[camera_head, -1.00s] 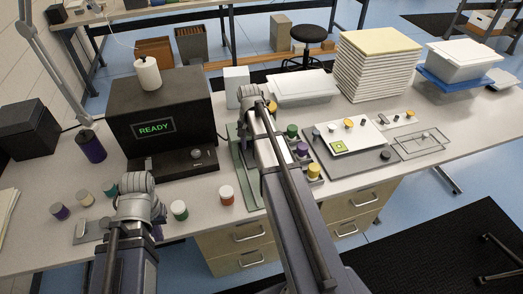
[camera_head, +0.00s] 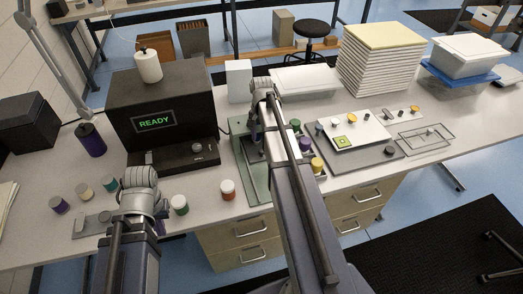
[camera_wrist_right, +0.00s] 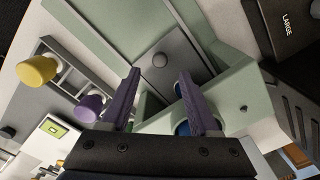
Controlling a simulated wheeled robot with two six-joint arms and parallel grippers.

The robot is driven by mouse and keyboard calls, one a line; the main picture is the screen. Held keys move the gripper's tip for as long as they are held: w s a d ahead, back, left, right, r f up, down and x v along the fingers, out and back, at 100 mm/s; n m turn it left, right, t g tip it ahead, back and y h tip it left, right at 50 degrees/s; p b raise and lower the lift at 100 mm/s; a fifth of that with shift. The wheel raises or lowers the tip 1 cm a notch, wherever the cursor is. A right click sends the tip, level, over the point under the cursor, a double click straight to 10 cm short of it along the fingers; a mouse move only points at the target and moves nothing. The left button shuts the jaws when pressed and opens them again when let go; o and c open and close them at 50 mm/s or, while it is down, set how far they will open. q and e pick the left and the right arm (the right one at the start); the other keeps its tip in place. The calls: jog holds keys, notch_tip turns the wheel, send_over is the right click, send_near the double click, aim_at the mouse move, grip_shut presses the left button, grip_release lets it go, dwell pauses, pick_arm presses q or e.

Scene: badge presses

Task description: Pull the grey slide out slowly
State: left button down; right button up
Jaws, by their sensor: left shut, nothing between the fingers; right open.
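The black machine (camera_head: 190,95) reads READY. A purple-topped piece (camera_wrist_right: 90,107) and yellow-topped piece (camera_wrist_right: 38,69) sit in a holder beside the press. A grey board (camera_head: 350,160) and a white stack (camera_head: 380,65) lie right.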

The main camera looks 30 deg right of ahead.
aim_at(261, 150)
jog(key=shift+f+b, duration=2.75)
jog(key=shift+f, duration=0.25)
grip_shut()
